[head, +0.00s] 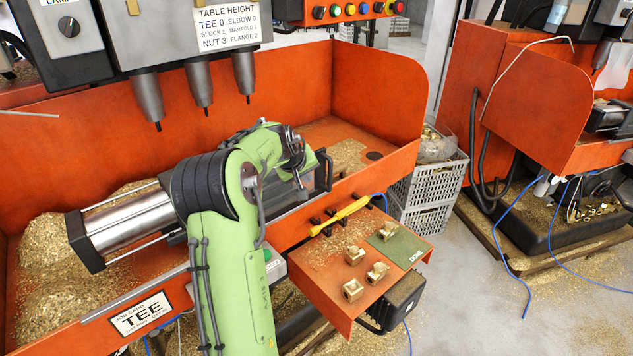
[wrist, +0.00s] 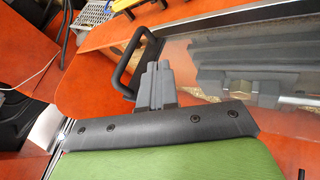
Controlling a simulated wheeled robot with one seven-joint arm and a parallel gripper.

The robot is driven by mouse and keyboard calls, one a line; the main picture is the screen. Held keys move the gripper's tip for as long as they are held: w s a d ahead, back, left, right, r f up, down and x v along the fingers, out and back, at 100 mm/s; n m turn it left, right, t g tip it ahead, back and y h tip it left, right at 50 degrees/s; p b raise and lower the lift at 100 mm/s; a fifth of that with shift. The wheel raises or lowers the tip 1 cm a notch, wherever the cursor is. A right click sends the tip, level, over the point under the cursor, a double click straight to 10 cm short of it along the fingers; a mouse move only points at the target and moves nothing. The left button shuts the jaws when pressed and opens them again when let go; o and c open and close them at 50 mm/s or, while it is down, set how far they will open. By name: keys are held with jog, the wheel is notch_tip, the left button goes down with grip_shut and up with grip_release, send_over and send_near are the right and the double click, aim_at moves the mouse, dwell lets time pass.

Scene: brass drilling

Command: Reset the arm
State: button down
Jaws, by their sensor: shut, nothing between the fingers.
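My green arm (head: 225,220) rises from the bottom of the head view and bends over the orange machine bed. Its wrist end is folded down beside the clamp area. My gripper (wrist: 157,68) shows in the wrist view as grey fingers pressed together, with nothing between them. The fingers are near a black handle (wrist: 131,66) on a clear guard panel (wrist: 222,50). Through the panel a brass part (wrist: 237,88) shows among dark jaws. In the head view the fingers are small and hard to make out against the guard.
Three drill spindles (head: 198,85) hang above the bed. A pneumatic cylinder (head: 125,222) lies left of my arm. Grey crates (head: 428,185) stand at right.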

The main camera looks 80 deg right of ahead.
jog(key=v, duration=0.5)
jog(key=shift+s+d, duration=0.1)
